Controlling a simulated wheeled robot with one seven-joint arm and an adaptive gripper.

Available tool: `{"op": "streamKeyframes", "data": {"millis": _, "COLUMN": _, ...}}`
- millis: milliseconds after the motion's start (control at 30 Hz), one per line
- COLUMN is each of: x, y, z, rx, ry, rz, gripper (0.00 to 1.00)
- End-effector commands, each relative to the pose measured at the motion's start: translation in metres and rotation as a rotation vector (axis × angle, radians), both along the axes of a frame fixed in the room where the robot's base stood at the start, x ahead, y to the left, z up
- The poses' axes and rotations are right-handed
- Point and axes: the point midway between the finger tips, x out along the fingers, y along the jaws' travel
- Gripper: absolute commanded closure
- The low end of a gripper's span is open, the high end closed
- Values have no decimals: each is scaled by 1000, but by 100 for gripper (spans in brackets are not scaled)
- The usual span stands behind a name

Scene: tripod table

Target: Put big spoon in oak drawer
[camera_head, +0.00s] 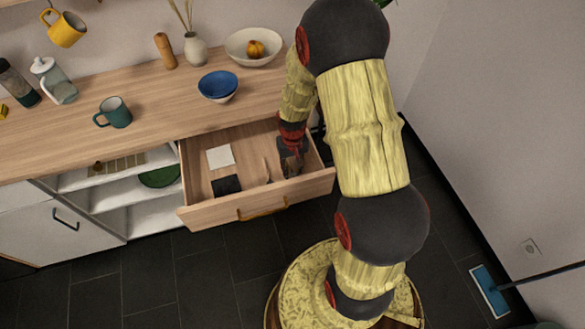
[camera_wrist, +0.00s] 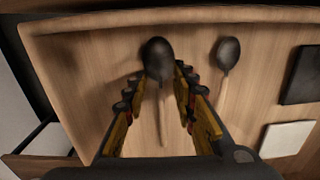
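The oak drawer (camera_head: 288,193) is pulled open under the counter, and its wooden wall also shows in the wrist view (camera_wrist: 100,22). My gripper (camera_head: 291,168) is down at the drawer's right end. In the wrist view my gripper's fingers (camera_wrist: 158,76) are spread, with a gap on both sides of a spoon. This big spoon (camera_wrist: 158,60) has a dark bowl and a pale wooden handle running back between the fingers. It appears inside the drawer; whether it rests on the bottom is unclear. A smaller-looking dark spoon (camera_wrist: 228,55) lies to the right of the fingers.
The drawer also holds a white square (camera_head: 220,157) and a dark square (camera_head: 227,185). On the wooden counter (camera_head: 150,95) stand a blue bowl (camera_head: 218,84), a teal mug (camera_head: 115,113) and a white bowl (camera_head: 238,45). The drawer walls closely surround my gripper.

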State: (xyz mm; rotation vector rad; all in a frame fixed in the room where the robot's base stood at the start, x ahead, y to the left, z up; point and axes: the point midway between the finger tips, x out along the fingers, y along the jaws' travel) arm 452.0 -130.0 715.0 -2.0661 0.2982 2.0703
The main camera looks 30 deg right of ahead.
Motion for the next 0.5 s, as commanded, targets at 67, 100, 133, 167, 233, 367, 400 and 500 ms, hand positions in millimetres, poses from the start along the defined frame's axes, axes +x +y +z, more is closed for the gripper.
{"op": "streamKeyframes", "data": {"millis": 67, "x": 0, "y": 0, "z": 0, "rx": 0, "ry": 0, "rz": 0, "gripper": 68}}
{"op": "streamKeyframes", "data": {"millis": 100, "x": 0, "y": 0, "z": 0, "rx": 0, "ry": 0, "rz": 0, "gripper": 65}}
{"op": "streamKeyframes", "data": {"millis": 133, "x": 0, "y": 0, "z": 0, "rx": 0, "ry": 0, "rz": 0, "gripper": 64}}
{"op": "streamKeyframes", "data": {"millis": 167, "x": 0, "y": 0, "z": 0, "rx": 0, "ry": 0, "rz": 0, "gripper": 62}}
{"op": "streamKeyframes", "data": {"millis": 233, "x": 0, "y": 0, "z": 0, "rx": 0, "ry": 0, "rz": 0, "gripper": 58}}
{"op": "streamKeyframes", "data": {"millis": 367, "x": 0, "y": 0, "z": 1, "rx": 0, "ry": 0, "rz": 0, "gripper": 56}}
{"op": "streamKeyframes", "data": {"millis": 400, "x": 0, "y": 0, "z": 1, "rx": 0, "ry": 0, "rz": 0, "gripper": 56}}
{"op": "streamKeyframes", "data": {"millis": 500, "x": 0, "y": 0, "z": 1, "rx": 0, "ry": 0, "rz": 0, "gripper": 56}}
